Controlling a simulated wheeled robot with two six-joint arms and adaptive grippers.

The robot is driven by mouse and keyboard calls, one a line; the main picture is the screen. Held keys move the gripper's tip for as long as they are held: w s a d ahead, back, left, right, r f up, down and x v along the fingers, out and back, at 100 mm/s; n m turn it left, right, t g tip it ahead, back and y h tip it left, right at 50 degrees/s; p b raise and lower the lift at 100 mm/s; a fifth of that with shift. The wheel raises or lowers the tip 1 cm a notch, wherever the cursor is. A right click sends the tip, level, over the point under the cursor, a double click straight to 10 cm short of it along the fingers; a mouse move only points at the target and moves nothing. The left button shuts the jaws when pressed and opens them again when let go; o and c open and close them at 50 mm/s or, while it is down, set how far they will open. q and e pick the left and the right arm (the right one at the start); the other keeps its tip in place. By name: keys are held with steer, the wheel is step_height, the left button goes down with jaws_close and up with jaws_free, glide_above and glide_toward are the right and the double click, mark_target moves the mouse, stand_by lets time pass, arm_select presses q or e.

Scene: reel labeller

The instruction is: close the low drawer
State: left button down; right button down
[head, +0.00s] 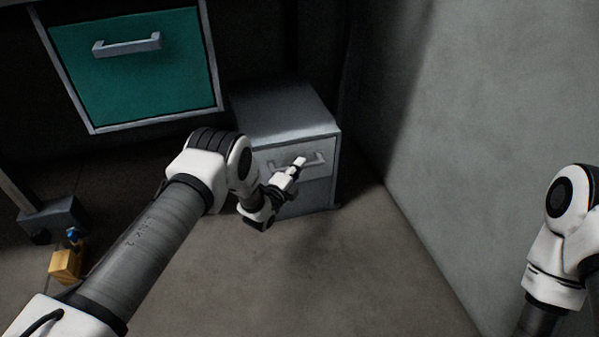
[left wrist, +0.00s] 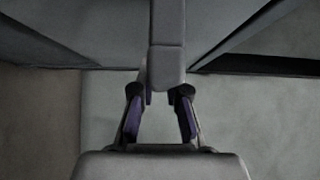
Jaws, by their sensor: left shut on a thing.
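The low drawer (head: 278,167) is the grey upper front of a small floor cabinet and has a pale bar handle (head: 318,160). In the head view its front looks close to flush with the cabinet; I cannot tell whether a small gap is left. My left gripper (head: 298,164) is at the handle, its fingers shut on it. In the left wrist view the gripper (left wrist: 164,94) has one finger on each side of the grey handle bar (left wrist: 167,60). My right arm shows at the right edge, but its gripper is out of view.
The grey cabinet (head: 285,112) stands on the floor near a grey wall (head: 500,130). A green drawer front (head: 140,75) with its own handle hangs higher at the upper left. A yellow block (head: 65,265) with a blue part lies at lower left. The floor before the cabinet is clear.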

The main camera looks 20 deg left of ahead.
arm_select(q)
steer(key=c, duration=1.2)
jaws_free()
steer(key=shift+w+a, duration=0.15)
steer(key=shift+w, duration=0.05)
steer(key=shift+o, duration=0.2)
steer(key=shift+s, duration=0.1)
steer(key=s+a, duration=0.2)
steer(key=s, duration=0.9)
steer(key=shift+s, duration=0.35)
steer(key=shift+a, duration=0.1)
